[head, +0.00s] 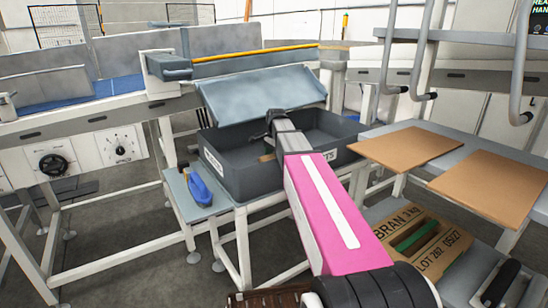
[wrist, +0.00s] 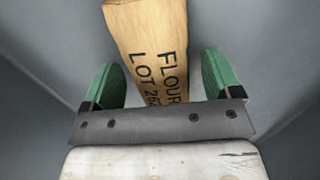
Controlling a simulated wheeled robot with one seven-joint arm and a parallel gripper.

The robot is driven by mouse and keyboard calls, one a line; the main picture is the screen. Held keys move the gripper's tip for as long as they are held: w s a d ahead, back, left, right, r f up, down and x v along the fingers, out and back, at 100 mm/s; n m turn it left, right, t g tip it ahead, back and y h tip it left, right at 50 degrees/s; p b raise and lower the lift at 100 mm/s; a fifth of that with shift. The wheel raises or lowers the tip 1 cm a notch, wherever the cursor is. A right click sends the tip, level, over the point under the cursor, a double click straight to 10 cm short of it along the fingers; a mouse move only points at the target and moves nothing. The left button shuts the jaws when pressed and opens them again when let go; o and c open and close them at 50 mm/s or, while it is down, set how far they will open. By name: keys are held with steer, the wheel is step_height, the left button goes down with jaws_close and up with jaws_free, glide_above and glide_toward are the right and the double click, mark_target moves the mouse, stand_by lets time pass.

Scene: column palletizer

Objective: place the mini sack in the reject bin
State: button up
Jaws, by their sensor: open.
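The mini sack is tan with black "FLOUR" and "LOT" lettering. In the wrist view the sack (wrist: 150,45) lies between and beyond my green-padded fingers, with gaps at both sides, inside grey walls. My gripper (wrist: 160,85) is open and does not hold it. In the head view the reject bin (head: 235,180) is a dark grey open box with white labels, and my gripper (head: 268,143) is down inside it. A small tan part of the sack (head: 267,158) shows beside the gripper; the rest is hidden by my arm.
A blue-grey sloped panel (head: 260,100) stands behind the bin. A blue brush-like item (head: 200,190) lies on the ledge at left. Brown sheets (head: 408,147) lie on a shelf at right. A tan item marked BRAN (head: 395,222) is at lower right.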

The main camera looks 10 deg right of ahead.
step_height(320, 180, up, 12)
steer(key=shift+w+d, duration=0.2)
steer(key=shift+d, duration=0.15)
steer(key=shift+r, duration=0.1)
stand_by(0.4)
